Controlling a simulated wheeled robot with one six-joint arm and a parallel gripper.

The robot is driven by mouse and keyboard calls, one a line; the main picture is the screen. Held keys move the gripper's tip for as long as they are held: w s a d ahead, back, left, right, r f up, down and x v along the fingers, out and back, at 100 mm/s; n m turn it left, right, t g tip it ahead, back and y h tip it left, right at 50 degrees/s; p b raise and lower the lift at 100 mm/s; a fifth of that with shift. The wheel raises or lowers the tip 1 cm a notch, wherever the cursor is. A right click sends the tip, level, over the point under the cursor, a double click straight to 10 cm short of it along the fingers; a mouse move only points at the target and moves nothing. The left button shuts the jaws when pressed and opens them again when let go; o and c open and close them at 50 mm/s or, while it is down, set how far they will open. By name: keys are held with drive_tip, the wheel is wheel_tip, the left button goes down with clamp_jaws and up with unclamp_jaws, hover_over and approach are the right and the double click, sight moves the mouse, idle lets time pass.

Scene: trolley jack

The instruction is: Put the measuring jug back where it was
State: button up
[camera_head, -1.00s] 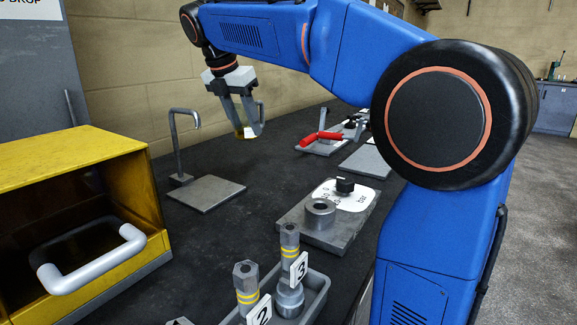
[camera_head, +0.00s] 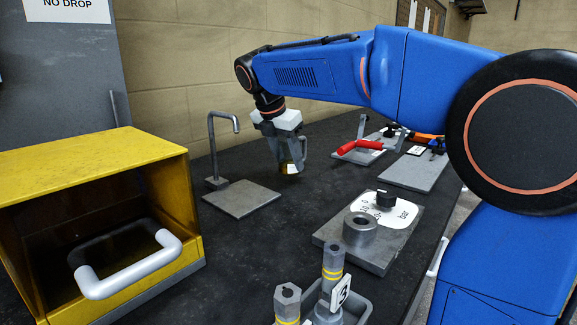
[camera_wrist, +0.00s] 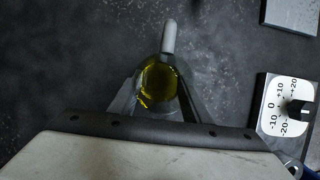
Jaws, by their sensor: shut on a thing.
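The measuring jug (camera_head: 291,169) is held in my gripper (camera_head: 289,160), low over the dark bench, right of the bent pipe. Only part of it shows between the fingers, with yellow liquid in it. In the wrist view the jug (camera_wrist: 158,82) sits between the two shut fingers (camera_wrist: 157,100), with a pale grey handle-like part pointing to the top of the picture. I cannot tell whether its base touches the bench.
A yellow box (camera_head: 95,165) with a handle is at front left. A gauge plate (camera_head: 365,240) lies right. A red-handled tool (camera_head: 358,147) is behind. Bench around the jug is clear.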

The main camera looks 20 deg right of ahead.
drive_tip(key=shift+f, duration=1.05)
drive_tip(key=shift+f, duration=0.1)
drive_tip(key=o, duration=1.2)
drive_tip(key=v, duration=1.2)
